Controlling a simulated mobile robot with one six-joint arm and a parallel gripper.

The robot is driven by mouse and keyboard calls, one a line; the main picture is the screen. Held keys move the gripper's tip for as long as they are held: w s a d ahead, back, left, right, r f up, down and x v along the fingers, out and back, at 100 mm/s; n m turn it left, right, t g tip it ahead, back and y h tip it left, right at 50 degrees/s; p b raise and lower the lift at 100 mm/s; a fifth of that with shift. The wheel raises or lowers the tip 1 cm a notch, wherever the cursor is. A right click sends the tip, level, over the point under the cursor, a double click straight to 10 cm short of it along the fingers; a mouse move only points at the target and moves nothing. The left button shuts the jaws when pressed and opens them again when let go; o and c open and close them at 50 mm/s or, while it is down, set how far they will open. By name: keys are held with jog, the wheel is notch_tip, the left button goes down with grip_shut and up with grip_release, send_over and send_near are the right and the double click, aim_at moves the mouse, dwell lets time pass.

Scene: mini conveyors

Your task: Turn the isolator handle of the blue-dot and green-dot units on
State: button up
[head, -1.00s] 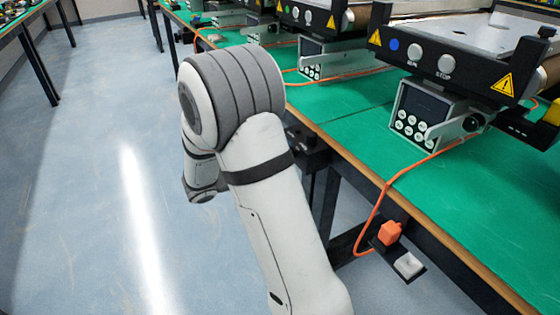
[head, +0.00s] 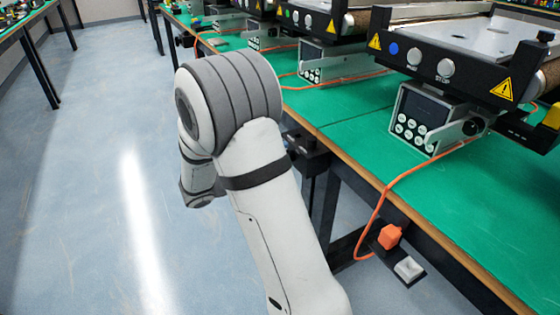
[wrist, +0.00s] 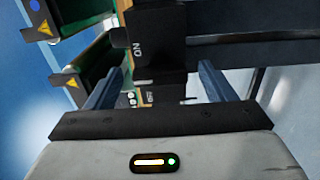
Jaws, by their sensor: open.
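The blue-dot unit (head: 450,65) is at the right in the head view, its blue dot left of two round buttons. The green-dot unit (head: 310,20) stands further back along the bench. A black isolator box (head: 303,155) under the bench edge is partly hidden by my arm. In the wrist view a dark isolator (wrist: 158,50) with ON and OFF lettering lies ahead of my gripper (wrist: 158,78). My gripper is open, with one finger on either side of the isolator's lower part. Contact and the handle's exact angle cannot be told. The head view hides my gripper.
The green bench (head: 350,135) runs along the right, with its black frame below. An orange cable (head: 378,205) hangs over its edge to an orange plug (head: 390,236) beside a white socket (head: 408,268). The blue floor (head: 90,200) at the left is clear.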

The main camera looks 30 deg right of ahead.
jog(key=a+p, duration=0.1)
jog(key=a, duration=0.6)
jog(key=shift+s, duration=0.1)
jog(key=s+d+r+g+y+p, duration=0.2)
jog(key=s+r+g+y+p, duration=0.2)
jog(key=s+r+y+p, duration=0.8)
jog(key=s+a+r+t+y+p, duration=0.3)
jog(key=a+r+p, duration=0.1)
jog(key=r+p, duration=0.3)
jog(key=s+a+r+t+y+p, duration=0.3)
jog(key=r+p, duration=0.5)
jog(key=r, duration=0.1)
jog(key=shift+s+a+r, duration=0.15)
jog(key=shift+a+r, duration=0.2)
jog(key=shift+r, duration=0.05)
